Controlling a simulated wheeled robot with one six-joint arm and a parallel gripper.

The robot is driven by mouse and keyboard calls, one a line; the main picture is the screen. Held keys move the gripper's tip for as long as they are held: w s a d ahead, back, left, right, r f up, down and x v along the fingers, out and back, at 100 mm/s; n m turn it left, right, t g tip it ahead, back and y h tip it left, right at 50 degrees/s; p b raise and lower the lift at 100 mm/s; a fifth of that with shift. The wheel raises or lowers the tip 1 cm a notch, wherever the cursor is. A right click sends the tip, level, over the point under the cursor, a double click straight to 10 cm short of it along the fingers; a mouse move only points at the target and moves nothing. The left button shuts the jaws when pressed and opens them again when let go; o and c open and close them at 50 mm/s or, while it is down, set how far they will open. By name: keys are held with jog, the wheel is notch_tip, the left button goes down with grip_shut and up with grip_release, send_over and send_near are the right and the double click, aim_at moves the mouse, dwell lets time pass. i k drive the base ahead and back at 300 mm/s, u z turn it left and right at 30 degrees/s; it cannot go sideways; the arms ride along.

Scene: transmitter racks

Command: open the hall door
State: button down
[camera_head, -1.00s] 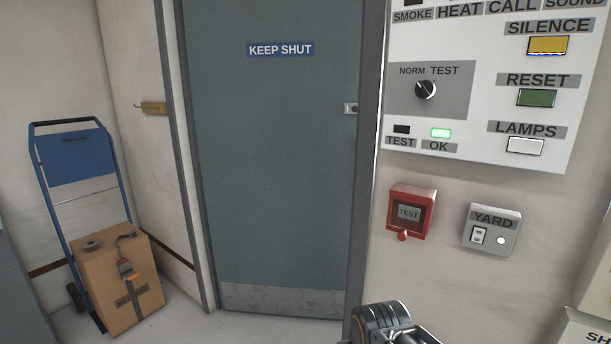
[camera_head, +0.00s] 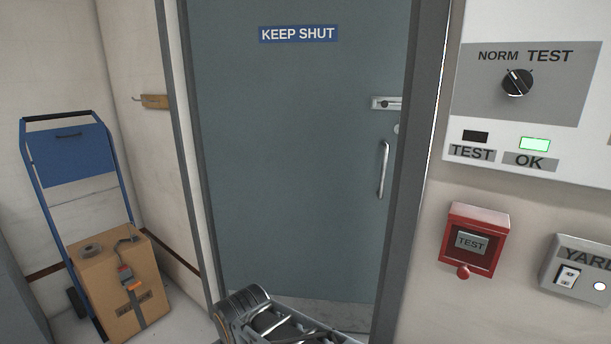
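The hall door (camera_head: 290,160) is a grey-green door with a blue "KEEP SHUT" sign (camera_head: 298,34), and it stands shut in its grey frame. A vertical metal pull handle (camera_head: 383,169) is on its right side. Above the handle is a small metal latch or bolt plate (camera_head: 386,103) with a dark knob, near the door's right edge. A small round fitting (camera_head: 396,129) sits between them. Part of my arm shows at the bottom middle, in front of the door's metal kick plate (camera_head: 340,314). My gripper's fingertips cannot be made out.
A blue hand truck (camera_head: 72,156) with a strapped cardboard box (camera_head: 118,280) stands left of the door. A wooden hook rail (camera_head: 155,102) is on the left wall. Right of the door are a red test call point (camera_head: 472,241), a yard switch box (camera_head: 580,272) and a white panel (camera_head: 560,155).

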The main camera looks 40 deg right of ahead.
aim_at(300, 150)
jog(key=z, duration=0.05)
jog(key=i, duration=1)
jog(key=z, duration=0.35)
